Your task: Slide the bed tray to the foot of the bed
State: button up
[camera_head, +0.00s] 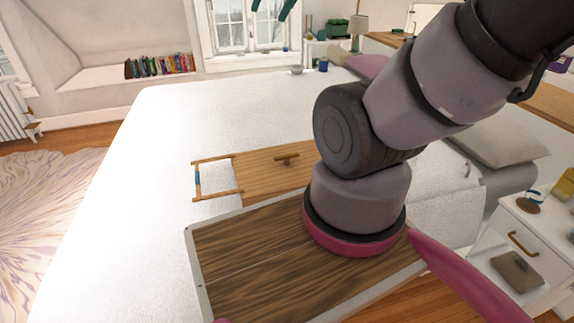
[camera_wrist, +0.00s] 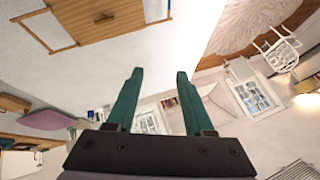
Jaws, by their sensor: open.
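The bed tray (camera_head: 262,168) is a flat light-wood panel lying on the white bed (camera_head: 130,190), with a small wooden handle (camera_head: 287,159) on top. A thin wooden frame (camera_head: 197,180) with a blue part sticks out at its left end. My arm hides its right part. The tray also shows at the top of the wrist view (camera_wrist: 92,28), cut off by the edge. My gripper (camera_head: 273,8) shows as two green fingers at the top of the head view, well above the bed. In the wrist view my gripper (camera_wrist: 160,72) is open and empty, apart from the tray.
A grey pillow (camera_head: 497,145) is at the right end of the bed; its left side is bare. A white nightstand (camera_head: 515,235) stands at the right. A dark-wood board (camera_head: 240,250) is below my arm. A patterned rug (camera_head: 45,205) covers floor at the left.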

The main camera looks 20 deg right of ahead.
aim_at(262, 178)
jog(key=i+j+z, duration=0.15)
jog(key=j, duration=0.5)
jog(key=j+z, duration=0.15)
jog(key=j, duration=0.45)
